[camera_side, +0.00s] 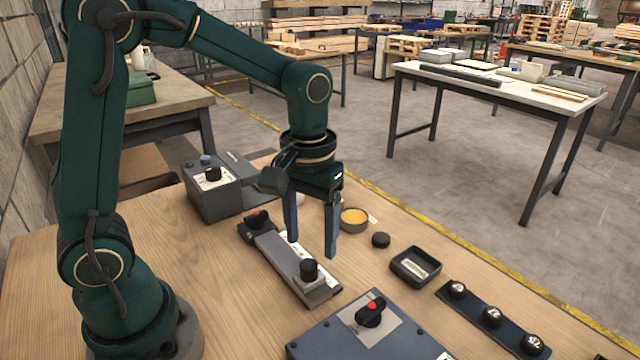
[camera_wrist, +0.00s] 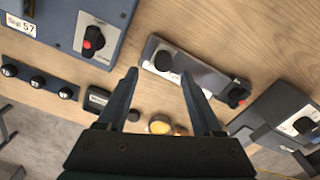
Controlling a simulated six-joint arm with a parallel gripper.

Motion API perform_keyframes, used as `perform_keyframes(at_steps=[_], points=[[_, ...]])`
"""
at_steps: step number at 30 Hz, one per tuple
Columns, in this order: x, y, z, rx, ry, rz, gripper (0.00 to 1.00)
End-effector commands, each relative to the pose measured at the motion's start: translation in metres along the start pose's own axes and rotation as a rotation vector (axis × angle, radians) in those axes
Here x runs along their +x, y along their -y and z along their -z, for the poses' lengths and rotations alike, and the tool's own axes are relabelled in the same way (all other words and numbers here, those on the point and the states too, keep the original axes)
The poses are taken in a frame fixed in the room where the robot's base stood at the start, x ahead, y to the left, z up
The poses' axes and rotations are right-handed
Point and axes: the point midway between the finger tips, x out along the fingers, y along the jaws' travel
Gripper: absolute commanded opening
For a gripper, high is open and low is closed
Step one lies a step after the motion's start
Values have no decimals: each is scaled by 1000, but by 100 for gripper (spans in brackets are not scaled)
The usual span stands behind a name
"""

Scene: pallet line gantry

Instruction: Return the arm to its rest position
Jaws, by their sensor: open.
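My gripper (camera_side: 311,245) hangs pointing down over the wooden table, its two fingers apart with nothing between them. In the wrist view my gripper (camera_wrist: 158,80) is also open and empty, its fingertips just above bare table. A long grey slider unit (camera_side: 285,262) with a black knob lies beside and below the fingers in the side view; it shows in the wrist view (camera_wrist: 200,70) beyond the fingertips. My gripper appears to be above the table and touching nothing.
A grey control box (camera_side: 212,190) stands behind the slider unit. A blue panel (camera_side: 375,335) with a red-marked switch is in front. A round yellow-filled dish (camera_side: 354,219), a black cap (camera_side: 381,240), a black tray (camera_side: 416,266) and a strip of knobs (camera_side: 492,316) lie to the right.

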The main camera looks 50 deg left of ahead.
Motion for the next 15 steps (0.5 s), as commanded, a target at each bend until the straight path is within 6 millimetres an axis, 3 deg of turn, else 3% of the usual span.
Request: perform_keyframes(at_steps=[9,15], points=[[-3,0,1,0,-9,-4,67],[-33,1,-3,3,-113,-46,67]])
